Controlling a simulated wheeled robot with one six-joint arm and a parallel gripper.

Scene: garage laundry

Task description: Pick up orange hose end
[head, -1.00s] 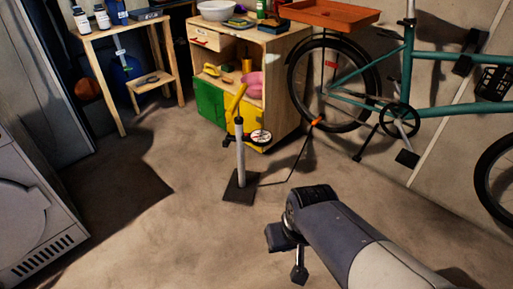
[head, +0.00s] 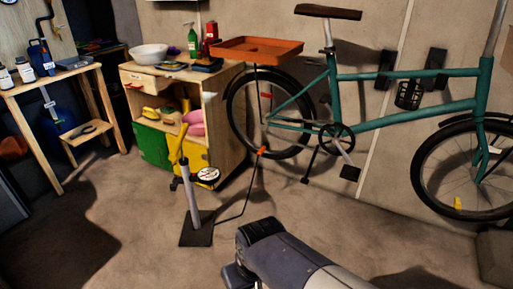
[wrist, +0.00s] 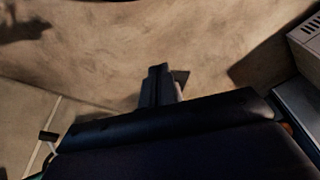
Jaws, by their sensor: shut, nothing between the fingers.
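The orange hose end (head: 262,151) stands at the top of the thin dark hose (head: 247,196), in front of the bicycle's rear wheel in the head view. The hose runs down to the base of the floor pump (head: 190,195), which has a grey barrel, yellow handle and round gauge. My gripper shows at the bottom of the head view, partly cut off and nearer than the pump. In the wrist view its dark fingers (wrist: 159,84) are together and empty, clear of the hose end. I cannot make out the hose end in the wrist view.
The teal bicycle (head: 400,75) leans along the back wall. A wooden cabinet (head: 225,110) with green and yellow doors stands behind the pump. An orange tray (head: 256,50) is above the rear wheel. A wooden table (head: 50,75) is at left. Floor around the pump is open.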

